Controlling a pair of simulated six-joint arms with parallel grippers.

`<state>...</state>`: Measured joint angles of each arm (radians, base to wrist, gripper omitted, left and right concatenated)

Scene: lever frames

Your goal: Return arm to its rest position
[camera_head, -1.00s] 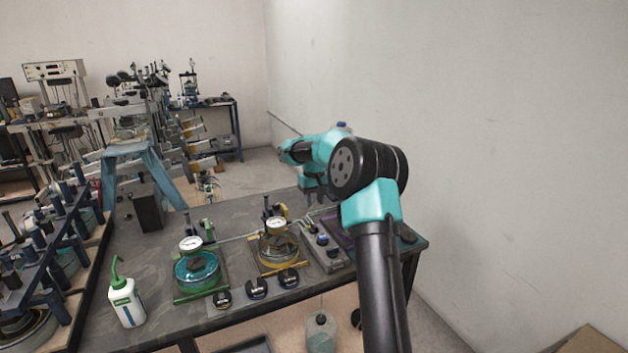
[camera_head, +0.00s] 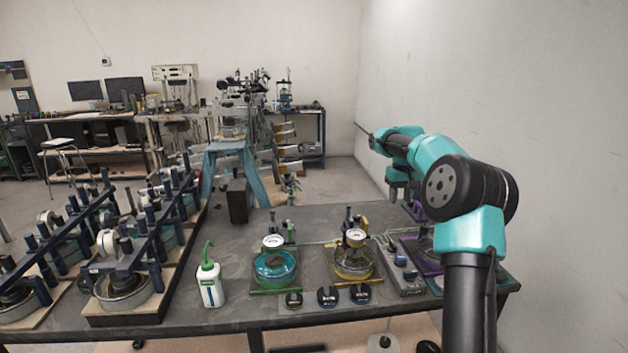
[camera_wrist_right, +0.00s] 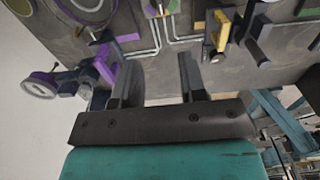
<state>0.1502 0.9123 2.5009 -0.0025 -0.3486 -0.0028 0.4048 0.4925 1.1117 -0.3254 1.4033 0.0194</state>
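My right arm, teal and black, rises at the right of the head view and reaches over the back right of the workbench (camera_head: 330,222). My right gripper (camera_head: 398,190) hangs near the purple-framed unit (camera_head: 427,258). In the right wrist view the right gripper (camera_wrist_right: 158,80) has its two dark fingers apart, with nothing between them. The purple parts (camera_wrist_right: 118,47) show left of the fingers and a yellow part (camera_wrist_right: 222,32) to the right. My left arm and gripper are not in view.
A yellow-framed gauge unit (camera_head: 353,262) and a green-framed one (camera_head: 275,268) stand on the bench. A white bottle (camera_head: 210,285) is at their left. Several clamp rigs (camera_head: 125,290) fill the left side. A bare wall (camera_head: 520,100) stands close on the right.

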